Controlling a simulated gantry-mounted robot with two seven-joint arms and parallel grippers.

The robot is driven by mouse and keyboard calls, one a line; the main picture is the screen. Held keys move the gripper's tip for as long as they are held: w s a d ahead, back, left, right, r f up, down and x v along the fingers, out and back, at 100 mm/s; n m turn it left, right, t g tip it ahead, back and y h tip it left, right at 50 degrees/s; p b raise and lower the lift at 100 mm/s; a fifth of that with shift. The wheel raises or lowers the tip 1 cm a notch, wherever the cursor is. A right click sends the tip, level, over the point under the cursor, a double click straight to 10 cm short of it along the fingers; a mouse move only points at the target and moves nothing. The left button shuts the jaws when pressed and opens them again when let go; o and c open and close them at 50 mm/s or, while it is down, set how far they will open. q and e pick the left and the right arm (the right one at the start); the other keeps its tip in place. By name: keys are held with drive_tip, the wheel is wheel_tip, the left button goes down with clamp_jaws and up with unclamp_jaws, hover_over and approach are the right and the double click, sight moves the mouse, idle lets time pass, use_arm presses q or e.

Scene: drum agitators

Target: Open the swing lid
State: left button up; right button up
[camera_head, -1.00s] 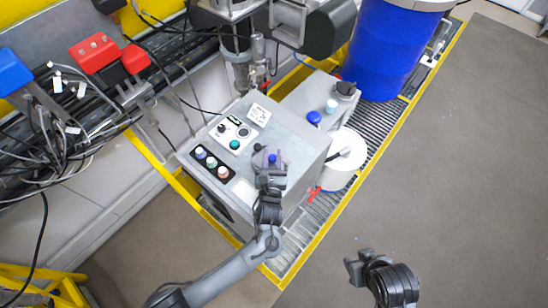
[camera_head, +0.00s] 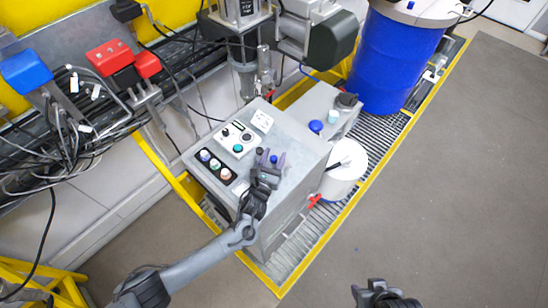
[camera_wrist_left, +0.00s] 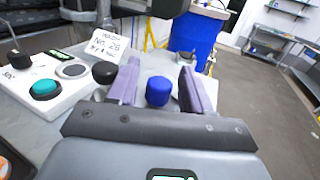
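The left gripper (camera_head: 271,157) is over the front top of the grey control cabinet (camera_head: 300,148), its two fingers apart. In the left wrist view, a blue button (camera_wrist_left: 158,91) shows between the open purple fingers, with a black knob (camera_wrist_left: 105,72) just left of them. I cannot tell whether the fingers touch the button. The blue drum (camera_head: 398,62) stands at the upper right with a pale top (camera_head: 412,12), partly cut off by the frame. I cannot pick out a swing lid for certain. The right gripper (camera_head: 366,293) is at the bottom edge, partly cut off.
A white control box (camera_head: 236,138) and a row of coloured buttons (camera_head: 214,164) are on the cabinet's left side. A white bucket (camera_head: 344,170) stands to its right on the grating. A grey motor unit (camera_head: 330,35) hangs behind. The floor at right is clear.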

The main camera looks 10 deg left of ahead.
use_arm(q)
drive_tip(key=shift+s, duration=0.15)
drive_tip(key=v, duration=1)
drive_tip(key=shift+s+a, duration=0.1)
drive_tip(key=shift+s, duration=0.15)
